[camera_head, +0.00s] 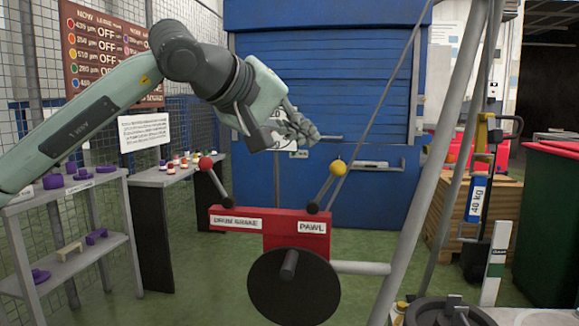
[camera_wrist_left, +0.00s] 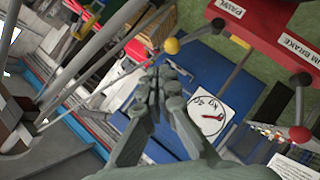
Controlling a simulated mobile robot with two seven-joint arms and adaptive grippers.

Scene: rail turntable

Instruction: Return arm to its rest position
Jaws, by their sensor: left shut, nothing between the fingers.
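My left arm (camera_head: 95,115) comes in from the left in the head view and bends down at the wrist. My left gripper (camera_head: 308,133) is shut and empty, in the air above the red lever box. In the left wrist view the gripper (camera_wrist_left: 163,85) shows its fingers together with nothing between them. The red box (camera_head: 297,240) carries the labels "DRUM BRAKE" and "PAWL". The drum brake lever has a red knob (camera_head: 205,163) and leans left. The pawl lever has a yellow knob (camera_head: 338,167) and leans right. The gripper appears apart from both knobs. My right gripper is not in view.
A black disc (camera_head: 293,287) is on the box's front. Grey slanted poles (camera_head: 433,165) stand right of it. A shelf with purple parts (camera_head: 68,182) is at left. A blue shutter (camera_head: 335,70) is behind. A green bin (camera_head: 545,220) stands at right.

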